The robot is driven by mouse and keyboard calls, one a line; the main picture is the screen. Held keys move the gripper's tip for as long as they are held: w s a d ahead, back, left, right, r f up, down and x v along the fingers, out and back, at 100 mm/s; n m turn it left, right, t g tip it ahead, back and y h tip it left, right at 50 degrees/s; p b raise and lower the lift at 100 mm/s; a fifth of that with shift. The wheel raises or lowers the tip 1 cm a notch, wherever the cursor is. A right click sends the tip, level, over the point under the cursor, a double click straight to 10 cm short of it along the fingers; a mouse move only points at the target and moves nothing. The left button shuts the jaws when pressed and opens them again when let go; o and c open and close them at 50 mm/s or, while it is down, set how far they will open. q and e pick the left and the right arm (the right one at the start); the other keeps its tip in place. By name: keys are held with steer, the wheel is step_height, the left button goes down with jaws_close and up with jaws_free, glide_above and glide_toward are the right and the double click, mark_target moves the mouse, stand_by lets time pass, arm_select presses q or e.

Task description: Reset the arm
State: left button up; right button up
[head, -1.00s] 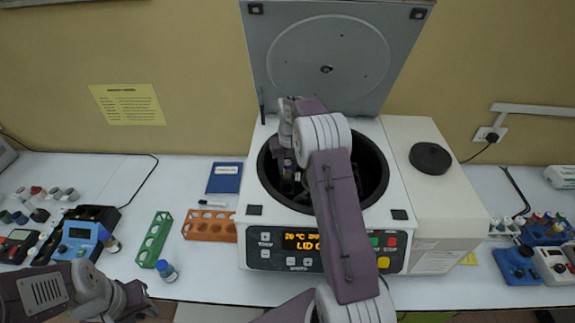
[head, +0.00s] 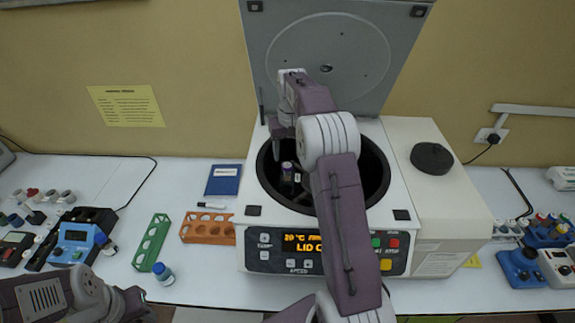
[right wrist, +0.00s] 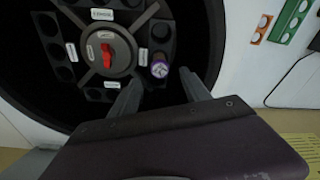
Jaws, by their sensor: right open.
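My right gripper (head: 281,132) is above the open centrifuge (head: 253,225). In the right wrist view its two fingers (right wrist: 161,77) are apart with nothing between them. A purple-capped tube (head: 287,170) stands in a rotor slot below the fingers; it also shows in the right wrist view (right wrist: 160,68). The rotor (right wrist: 88,48) has a red knob (right wrist: 107,50) at its centre and several dark slots. My right arm covers part of the bowl and display. My left gripper (head: 140,303) is at the lower left, and its jaws are unclear.
The raised lid (head: 327,35) stands behind the bowl. An orange rack (head: 207,228), a green rack (head: 152,242), a blue-capped bottle (head: 163,274) and a blue book (head: 223,180) lie left of the centrifuge. Blue devices (head: 520,266) stand at the far right.

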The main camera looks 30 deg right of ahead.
steer(key=shift+s+r, duration=0.1)
steer(key=shift+r, duration=0.7)
